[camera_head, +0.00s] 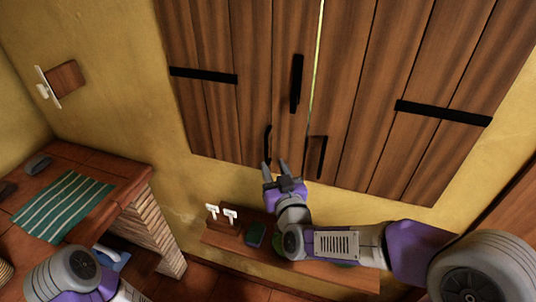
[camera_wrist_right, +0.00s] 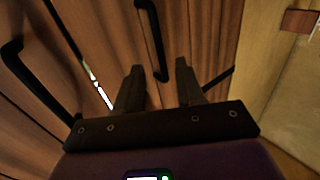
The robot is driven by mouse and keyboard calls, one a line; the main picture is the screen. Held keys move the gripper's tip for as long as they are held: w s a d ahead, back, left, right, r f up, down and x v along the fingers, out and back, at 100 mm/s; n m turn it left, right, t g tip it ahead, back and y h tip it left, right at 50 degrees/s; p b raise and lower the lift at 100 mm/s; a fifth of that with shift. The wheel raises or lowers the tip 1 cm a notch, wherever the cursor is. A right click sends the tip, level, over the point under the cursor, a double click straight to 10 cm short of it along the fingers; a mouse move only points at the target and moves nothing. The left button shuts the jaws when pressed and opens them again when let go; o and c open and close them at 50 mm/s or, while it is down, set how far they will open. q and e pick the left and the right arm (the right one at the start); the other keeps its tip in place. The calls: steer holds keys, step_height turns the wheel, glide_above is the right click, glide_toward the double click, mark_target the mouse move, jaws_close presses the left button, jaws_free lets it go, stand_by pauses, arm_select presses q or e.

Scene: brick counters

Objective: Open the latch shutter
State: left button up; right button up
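The latch shutter (camera_head: 345,80) is a pair of brown plank panels on the yellow wall, with a thin bright gap between them near the top. A black latch bar (camera_head: 297,83) sits upright beside the gap. Below it are a left black handle (camera_head: 268,140) and a right black handle (camera_head: 321,157). My right gripper (camera_head: 275,166) is open and empty, just below the left handle. In the right wrist view a black handle (camera_wrist_right: 152,38) lies beyond and between the open fingers (camera_wrist_right: 159,75); contact cannot be told. My left gripper is out of view; only its arm shows.
Black straps (camera_head: 203,75) cross the panels. At left, a brick counter (camera_head: 120,170) bears a striped green cloth (camera_head: 62,205).

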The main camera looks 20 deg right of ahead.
mark_target(267, 152)
steer(key=shift+w, duration=2.65)
jaws_close()
